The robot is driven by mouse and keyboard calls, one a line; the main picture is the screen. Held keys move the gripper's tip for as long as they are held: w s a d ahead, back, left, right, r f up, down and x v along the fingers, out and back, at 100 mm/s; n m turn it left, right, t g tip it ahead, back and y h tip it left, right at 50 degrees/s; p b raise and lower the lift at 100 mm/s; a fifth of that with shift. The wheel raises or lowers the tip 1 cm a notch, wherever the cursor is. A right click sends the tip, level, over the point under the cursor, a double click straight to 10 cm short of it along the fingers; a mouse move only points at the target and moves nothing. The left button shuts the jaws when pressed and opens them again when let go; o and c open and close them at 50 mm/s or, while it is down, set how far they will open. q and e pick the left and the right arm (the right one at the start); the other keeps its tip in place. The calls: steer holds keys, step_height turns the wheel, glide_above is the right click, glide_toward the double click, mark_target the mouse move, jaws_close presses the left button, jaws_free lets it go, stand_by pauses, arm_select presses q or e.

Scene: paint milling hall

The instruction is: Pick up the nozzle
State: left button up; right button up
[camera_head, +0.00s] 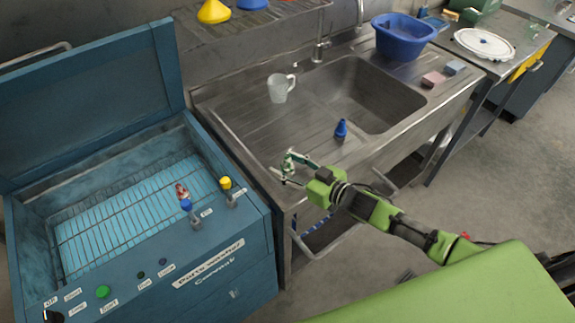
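A small blue nozzle (341,129) stands on the steel sink unit's drainboard, near the front edge of the basin. My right gripper (282,165) reaches in from the right over the front left part of the drainboard. Its two fingers are apart and point left, with nothing seen between them. The nozzle is above and to the right of the gripper in the picture, clear of it. My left gripper is not in view.
The sink unit (255,128) holds a clear mug (281,87) and a blue tub (402,36). Pink (433,79) and blue-grey sponges (454,67) lie on its right side. An open blue parts washer (225,262) stands at left. Drainboard around the nozzle is clear.

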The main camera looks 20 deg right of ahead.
mark_target(290, 160)
steer(key=c, duration=1)
steer(key=shift+r, duration=0.5)
step_height(290, 160, up, 2)
steer(key=shift+r, duration=0.25)
steer(key=s+a+r+b, duration=0.3)
steer(key=s+a+r, duration=0.7)
steer(key=d+f+b, duration=0.1)
steer(key=d+f, duration=0.4)
steer(key=d, duration=0.3)
steer(key=s+d+r+n+g+y, duration=0.1)
steer(key=s+r, duration=0.1)
steer(key=s+d+r+n+g+y, duration=0.1)
steer(key=s+r+n+g+y, duration=0.1)
steer(key=s, duration=0.1)
steer(key=s+d+r+n+g+y+b, duration=0.1)
steer(key=s+d+r, duration=0.1)
steer(key=s+r, duration=0.1)
steer(key=shift+s+n+g+y, duration=0.15)
steer(key=shift+n+g+y, duration=0.15)
steer(key=shift+n, duration=0.1)
